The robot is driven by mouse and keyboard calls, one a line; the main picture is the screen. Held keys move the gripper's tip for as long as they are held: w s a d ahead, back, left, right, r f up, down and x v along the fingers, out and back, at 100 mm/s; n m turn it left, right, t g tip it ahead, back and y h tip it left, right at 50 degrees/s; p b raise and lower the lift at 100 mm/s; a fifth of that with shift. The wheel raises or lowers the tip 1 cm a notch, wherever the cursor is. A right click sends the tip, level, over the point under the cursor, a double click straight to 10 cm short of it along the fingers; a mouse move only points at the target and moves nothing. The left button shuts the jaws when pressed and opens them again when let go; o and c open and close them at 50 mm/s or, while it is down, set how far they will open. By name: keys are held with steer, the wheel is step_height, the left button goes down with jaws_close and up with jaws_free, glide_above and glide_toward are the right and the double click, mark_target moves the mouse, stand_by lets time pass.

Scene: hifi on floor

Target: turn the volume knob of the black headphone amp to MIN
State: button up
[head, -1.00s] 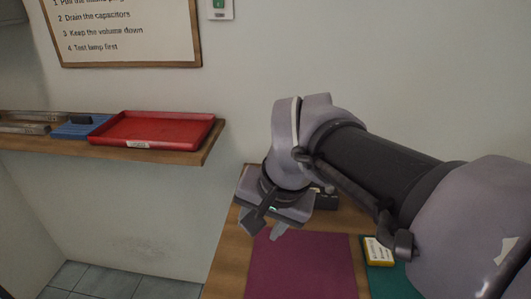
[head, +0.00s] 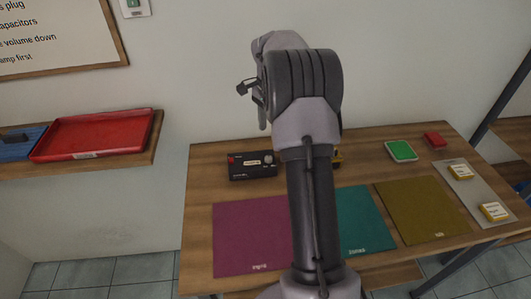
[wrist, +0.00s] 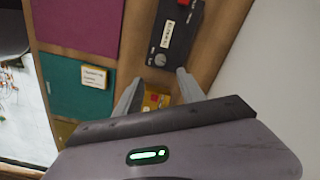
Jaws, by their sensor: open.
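The black headphone amp (head: 252,172) stands on the wooden table near the wall, left of my arm. It has a red part at its left end, a pale label in the middle and a round grey knob (head: 268,159) at its right end. In the wrist view the amp (wrist: 183,38) runs up from the middle, with the knob (wrist: 160,60) just beyond my fingertips. The knob's pointer and markings are too small to read. My gripper (head: 249,93) is open and empty, raised above the table; its fingers also show in the wrist view (wrist: 158,84).
A yellow thing (wrist: 156,101) shows between my fingers, beyond them. Magenta (head: 250,235), teal (head: 364,225) and olive (head: 420,212) mats cover the front. A green-topped box (head: 401,150) and a red block (head: 435,140) stand right. The shelf at left holds a red tray (head: 95,136).

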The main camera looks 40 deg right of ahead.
mark_target(268, 157)
step_height(268, 157, down, 12)
steer(key=b, duration=0.2)
steer(key=shift+b, duration=0.3)
steer(key=shift+r, duration=0.1)
jaws_close()
